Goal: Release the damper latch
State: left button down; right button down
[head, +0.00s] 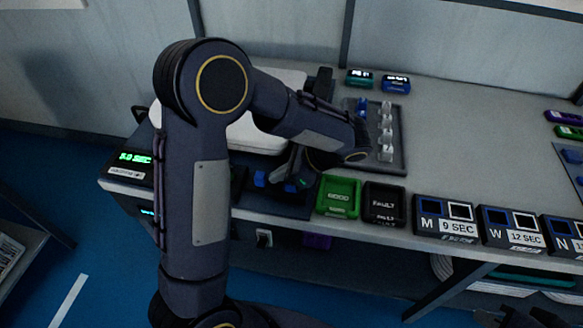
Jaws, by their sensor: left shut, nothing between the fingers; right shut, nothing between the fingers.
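A white toilet seat or lid (254,136) lies on a dark fixture at the back left of the bench, partly hidden behind my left arm. Small blue parts (260,179) sit on the dark front of the fixture. I cannot tell which part is the damper latch; the arm covers much of this area. My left gripper (291,180) points down at the fixture's front, beside the blue parts. It is shut and empty, and I cannot tell whether it touches them. My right gripper (540,316) shows only as dark tips at the bottom right edge, shut and empty.
A green GOOD bin (338,197) and a black FAULT bin (384,204) stand right of the fixture. Labelled timer boxes (446,218) line the front edge. A tray (397,145) holds small blue and clear parts. A green "SEC" display (133,162) is at left.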

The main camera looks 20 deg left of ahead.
aim_at(263, 176)
pick_arm(q)
jog(key=shift+s+a+f, duration=0.1)
jog(key=shift+a+f, duration=0.25)
jog(key=shift+s+a+p, duration=0.15)
jog(key=shift+s+a, duration=0.05)
jog(key=shift+a, duration=0.4)
jog(key=shift+s+a+p, duration=0.15)
jog(key=shift+a, duration=0.45)
pick_arm(e)
jog(key=shift+d+r, duration=0.1)
jog(key=shift+r, duration=0.15)
pick_arm(q)
jog(key=shift+r, duration=0.1)
pick_arm(e)
jog(key=shift+r, duration=0.1)
